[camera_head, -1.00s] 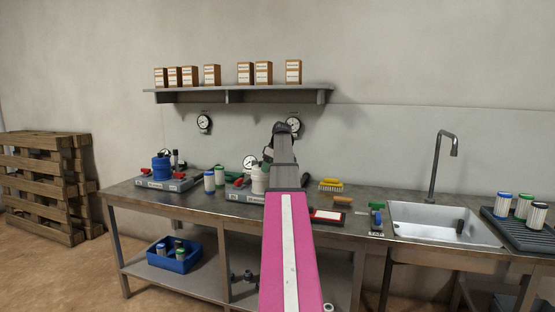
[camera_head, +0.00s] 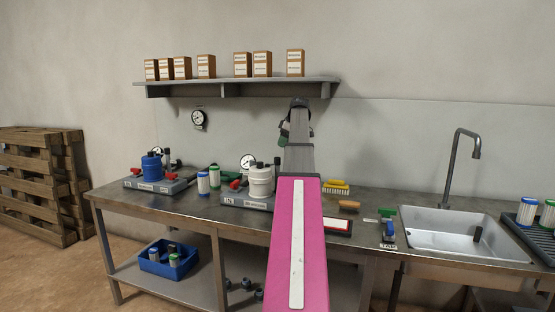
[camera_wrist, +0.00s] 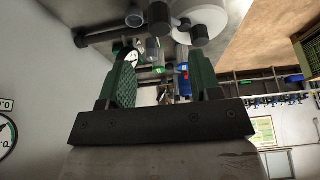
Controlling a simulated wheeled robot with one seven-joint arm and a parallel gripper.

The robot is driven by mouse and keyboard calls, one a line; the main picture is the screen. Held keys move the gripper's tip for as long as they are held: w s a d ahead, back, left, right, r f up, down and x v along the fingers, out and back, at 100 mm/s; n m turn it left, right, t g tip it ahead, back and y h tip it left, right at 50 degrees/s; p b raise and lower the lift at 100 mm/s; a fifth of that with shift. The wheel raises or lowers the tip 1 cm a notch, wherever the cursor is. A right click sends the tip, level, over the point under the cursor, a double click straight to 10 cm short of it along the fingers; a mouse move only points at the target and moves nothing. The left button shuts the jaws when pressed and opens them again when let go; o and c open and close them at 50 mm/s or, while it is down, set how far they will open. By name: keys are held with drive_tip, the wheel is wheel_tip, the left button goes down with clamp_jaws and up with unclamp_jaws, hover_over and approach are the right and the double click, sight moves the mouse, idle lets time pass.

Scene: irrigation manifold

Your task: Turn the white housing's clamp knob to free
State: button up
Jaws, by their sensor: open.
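The white housing (camera_head: 260,183) stands on a grey base on the bench, just left of my arm in the head view. Black caps show at its top, and a red handle (camera_head: 236,184) sits at its left. I cannot tell which part is the clamp knob. In the wrist view the white housing (camera_wrist: 212,22) is at the top edge, partly cut off, with dark cylindrical parts beside it. My gripper (camera_wrist: 162,68) is open with nothing between its green-padded fingers, and apart from the housing. In the head view my arm mostly hides it.
A blue housing (camera_head: 151,167) stands on another base to the left, with filter cartridges (camera_head: 203,182) between the two. A wall shelf (camera_head: 235,85) with boxes hangs above.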

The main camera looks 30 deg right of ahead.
sight(278, 158)
drive_tip(key=x, duration=0.9)
drive_tip(key=c, duration=0.9)
